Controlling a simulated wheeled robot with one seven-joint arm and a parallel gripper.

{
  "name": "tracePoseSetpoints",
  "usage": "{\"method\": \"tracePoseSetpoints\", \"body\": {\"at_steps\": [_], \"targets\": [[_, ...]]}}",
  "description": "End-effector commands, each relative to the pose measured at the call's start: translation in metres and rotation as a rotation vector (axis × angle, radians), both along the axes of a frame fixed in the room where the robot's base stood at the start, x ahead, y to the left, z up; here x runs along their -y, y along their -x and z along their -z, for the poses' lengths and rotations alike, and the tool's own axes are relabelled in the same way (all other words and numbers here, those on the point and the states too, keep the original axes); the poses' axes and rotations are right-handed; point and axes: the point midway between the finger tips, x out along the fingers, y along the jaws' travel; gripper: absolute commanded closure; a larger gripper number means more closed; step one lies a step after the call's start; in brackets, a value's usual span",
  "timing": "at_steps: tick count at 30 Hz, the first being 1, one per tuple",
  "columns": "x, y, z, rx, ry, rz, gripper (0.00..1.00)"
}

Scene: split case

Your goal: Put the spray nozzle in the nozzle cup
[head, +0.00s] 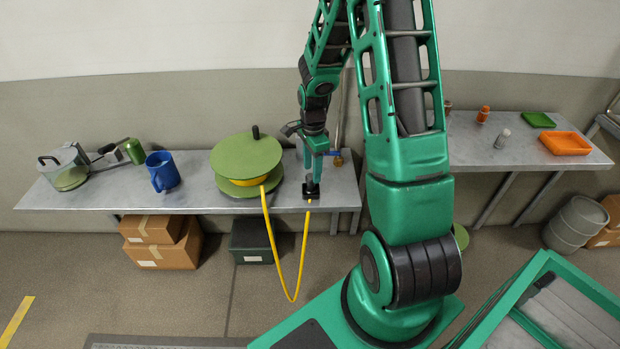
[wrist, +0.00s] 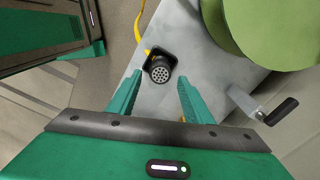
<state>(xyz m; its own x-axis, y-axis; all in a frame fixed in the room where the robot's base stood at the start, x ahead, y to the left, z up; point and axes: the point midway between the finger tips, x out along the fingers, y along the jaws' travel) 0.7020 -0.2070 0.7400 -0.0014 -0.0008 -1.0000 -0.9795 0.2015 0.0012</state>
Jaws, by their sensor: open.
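The spray nozzle (wrist: 161,71) is a black round head with a face full of small holes, turned up toward the wrist camera. It stands in or on a black square piece (head: 311,191) near the table's front edge, which looks like the nozzle cup; how deep it sits is hard to tell. The yellow hose (head: 268,230) runs from this spot, hanging in a loop off the table edge and back to the reel. My gripper (head: 313,174) is open above the nozzle, pointing down. In the wrist view the nozzle lies between and beyond my fingertips (wrist: 160,76), with gaps beside it.
A green hose reel (head: 246,155) with a crank (wrist: 260,106) stands close to the left. A blue mug (head: 161,171) and a green can (head: 134,151) are farther left. An orange tray (head: 565,144) lies on the right table. Boxes (head: 160,240) sit below.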

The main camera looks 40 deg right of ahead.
Motion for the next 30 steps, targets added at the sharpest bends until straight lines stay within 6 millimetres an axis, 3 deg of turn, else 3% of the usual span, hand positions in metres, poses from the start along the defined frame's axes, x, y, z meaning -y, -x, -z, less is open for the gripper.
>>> {"method": "tracePoseSetpoints", "body": {"at_steps": [6,17,22,30], "targets": [[0.0,-0.001,-0.041,0.003,0.002,0.0,0.54],[0.001,0.007,-0.077,0.0,0.01,-0.042,0.54],[0.004,0.043,-0.119,-0.011,0.042,-0.216,0.54],[0.002,0.13,-0.187,-0.039,0.064,-0.576,0.54]]}}
